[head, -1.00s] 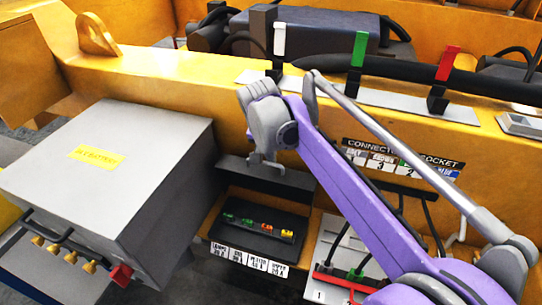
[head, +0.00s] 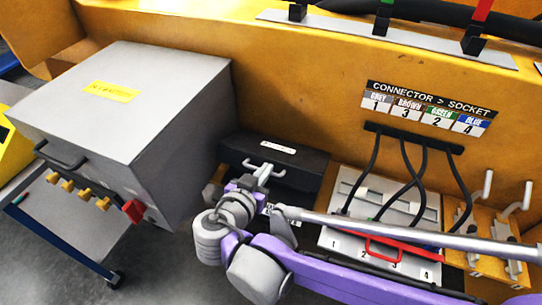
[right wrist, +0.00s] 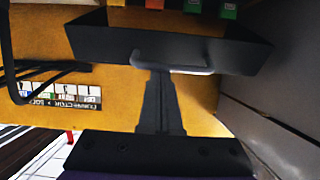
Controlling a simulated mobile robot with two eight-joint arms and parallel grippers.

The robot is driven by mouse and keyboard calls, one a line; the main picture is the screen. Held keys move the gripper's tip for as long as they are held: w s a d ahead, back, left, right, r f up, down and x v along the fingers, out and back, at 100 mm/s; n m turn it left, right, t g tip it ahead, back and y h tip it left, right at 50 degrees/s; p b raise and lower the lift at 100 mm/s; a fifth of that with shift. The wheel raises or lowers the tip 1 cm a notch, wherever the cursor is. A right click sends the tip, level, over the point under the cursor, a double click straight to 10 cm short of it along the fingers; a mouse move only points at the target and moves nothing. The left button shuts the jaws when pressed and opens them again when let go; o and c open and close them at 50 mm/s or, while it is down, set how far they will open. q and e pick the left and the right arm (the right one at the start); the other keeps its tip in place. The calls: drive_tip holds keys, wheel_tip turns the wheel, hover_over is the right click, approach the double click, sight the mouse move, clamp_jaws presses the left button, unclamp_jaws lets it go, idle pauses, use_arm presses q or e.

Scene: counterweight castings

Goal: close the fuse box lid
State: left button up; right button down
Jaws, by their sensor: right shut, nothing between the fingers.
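The fuse box lid (head: 305,160) is black, with a white label on its outer face and a pale bar handle (head: 250,166). It appears tilted forward and partly open; its exact angle is hard to tell. My right gripper (head: 263,174) is shut and empty, with its tips at the handle. In the right wrist view the closed fingers (right wrist: 160,75) reach the handle bar (right wrist: 185,70) on the dark lid (right wrist: 110,42); contact is unclear. Coloured squares, apparently fuses (right wrist: 193,5), show beyond the lid. My right arm hides much of the box front in the head view.
A large grey box (head: 150,95) with a red knob (head: 133,210) stands close left of the fuse box. To the right are a socket panel (head: 345,240) with a red handle, hanging black cables (head: 420,175) and a connector label board (head: 425,108).

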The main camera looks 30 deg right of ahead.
wheel_tip(320, 180, down, 10)
drive_tip(key=s+a+t+h+b, duration=0.2)
drive_tip(key=h+b, duration=0.1)
drive_tip(key=b, duration=0.6)
drive_tip(key=shift+s+a+t, duration=0.2)
drive_tip(key=shift+a+t, duration=0.1)
drive_tip(key=shift+a, duration=0.1)
drive_tip(key=shift+f, duration=0.2)
drive_tip(key=shift+s, duration=0.1)
